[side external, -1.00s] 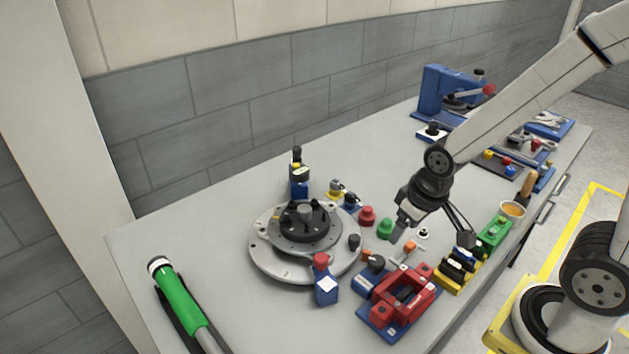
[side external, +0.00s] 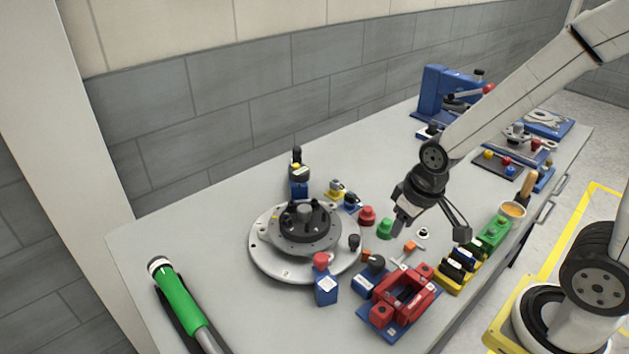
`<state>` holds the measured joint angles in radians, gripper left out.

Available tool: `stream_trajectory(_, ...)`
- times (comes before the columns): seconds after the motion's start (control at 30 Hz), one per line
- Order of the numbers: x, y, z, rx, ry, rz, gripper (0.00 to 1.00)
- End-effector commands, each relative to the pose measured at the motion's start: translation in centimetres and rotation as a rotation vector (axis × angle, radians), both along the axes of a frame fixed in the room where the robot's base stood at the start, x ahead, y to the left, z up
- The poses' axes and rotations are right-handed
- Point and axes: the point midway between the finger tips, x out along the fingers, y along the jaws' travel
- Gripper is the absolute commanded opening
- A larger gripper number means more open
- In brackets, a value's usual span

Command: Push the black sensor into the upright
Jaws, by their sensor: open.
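My gripper (side external: 431,229) is open and empty above the right-hand part of the bench, its two fingers spread wide. Below and right of it, a yellow rack (side external: 447,287) holds dark parts (side external: 456,269); I cannot tell which is the black sensor. A small black cylinder (side external: 354,242) stands by the round fixture's right edge, left of my gripper. A blue upright post with a black top (side external: 298,180) stands behind the fixture. Another blue post (side external: 326,290) with a red cap stands in front of it. Which one is the task's upright is unclear.
The round grey fixture (side external: 268,262) carries a dark hub. A red frame on a blue base (side external: 402,290), red knob (side external: 367,215) and green knob (side external: 386,228) crowd the space below and left of my gripper. A green cylinder (side external: 178,300) lies front left. The back left bench is clear.

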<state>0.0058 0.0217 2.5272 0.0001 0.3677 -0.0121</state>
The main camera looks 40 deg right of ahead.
Motion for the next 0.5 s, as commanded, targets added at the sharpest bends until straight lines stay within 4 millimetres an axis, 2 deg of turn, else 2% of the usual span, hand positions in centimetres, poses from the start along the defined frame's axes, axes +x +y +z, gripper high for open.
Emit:
stream_trajectory(0.17, 2.7, -0.6, 0.2, -0.007, 0.024, 0.015, 0.44)
stream_trajectory(0.5, 10.5, -3.1, 0.4, -0.022, 0.096, 0.065, 0.44)
